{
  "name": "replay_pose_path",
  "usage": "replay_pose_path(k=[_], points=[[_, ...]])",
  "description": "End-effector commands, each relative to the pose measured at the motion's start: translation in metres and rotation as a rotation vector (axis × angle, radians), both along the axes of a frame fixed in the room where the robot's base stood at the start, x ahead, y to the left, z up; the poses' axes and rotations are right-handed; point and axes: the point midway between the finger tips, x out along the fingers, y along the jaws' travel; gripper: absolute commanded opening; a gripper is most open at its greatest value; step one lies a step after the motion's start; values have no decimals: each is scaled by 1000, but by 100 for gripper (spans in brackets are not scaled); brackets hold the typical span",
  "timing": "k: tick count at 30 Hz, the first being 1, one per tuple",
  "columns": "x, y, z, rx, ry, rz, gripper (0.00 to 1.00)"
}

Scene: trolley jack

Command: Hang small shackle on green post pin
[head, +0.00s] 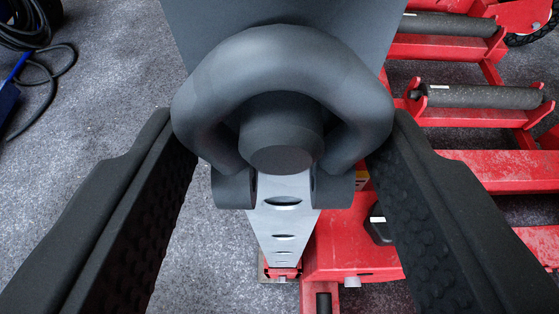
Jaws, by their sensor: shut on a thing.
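The small shackle (282,55) is dark grey and bow-shaped, in the upper middle of the head view. Its bow is at the top and its two ears point down. A thick dark grey round pin (281,158) shows inside the shackle's opening, its flat end facing me. The bow passes around the pin's top and sides; I cannot tell whether they touch. My gripper (282,135) is shut on the shackle, with one black textured finger at each side of the bow. I see no green on the pin or post.
A light grey slotted upright (284,222) runs down below the pin, and a grey flat plate (285,14) is behind the shackle. Red jack frames with dark rollers (482,96) fill the right. Dark cables (30,35) lie at upper left. Grey carpet (110,95) is clear at left.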

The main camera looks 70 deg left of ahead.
Motion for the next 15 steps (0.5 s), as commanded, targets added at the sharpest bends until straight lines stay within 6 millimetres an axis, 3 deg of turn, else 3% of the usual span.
replay_pose_path(k=[2, 3, 5, 15], points=[[0, 0, 0, 1, 0, 0, 23], [0, 0, 0, 1, 0, 0, 55], [0, 0, 0, 1, 0, 0, 72], [0, -1, 0, 0, 0, 0, 75]])
